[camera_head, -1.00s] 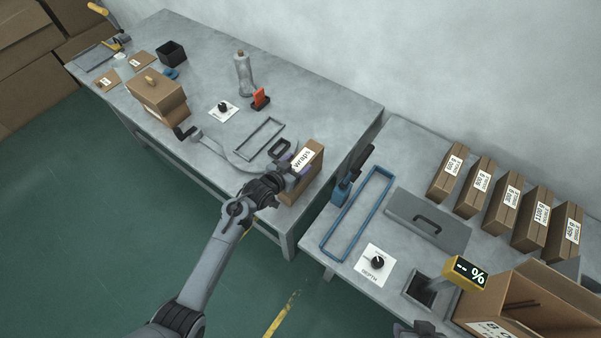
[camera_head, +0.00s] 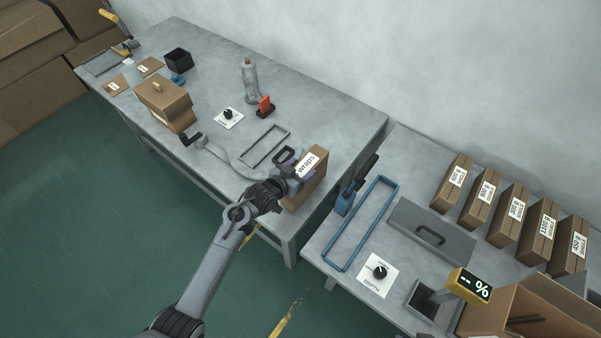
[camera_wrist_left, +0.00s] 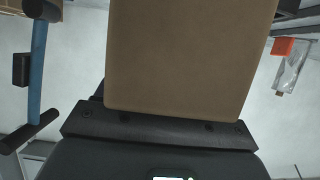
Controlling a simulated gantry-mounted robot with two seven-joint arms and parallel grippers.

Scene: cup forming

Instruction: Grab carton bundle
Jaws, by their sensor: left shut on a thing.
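In the left wrist view the carton (camera_wrist_left: 190,55) fills the middle, right against the dark gripper body; the fingertips are hidden. Several labelled brown cartons (camera_head: 481,204) stand in a row on the right table, away from the gripper. My right gripper does not show.
A grey rectangular frame (camera_head: 283,135) and a curved grey strip lie left of the wraps carton. A blue frame (camera_head: 342,259) and a grey lidded plate (camera_head: 405,220) lie on the right table. An open brown box (camera_head: 515,322) is at the lower right. A gap separates the tables.

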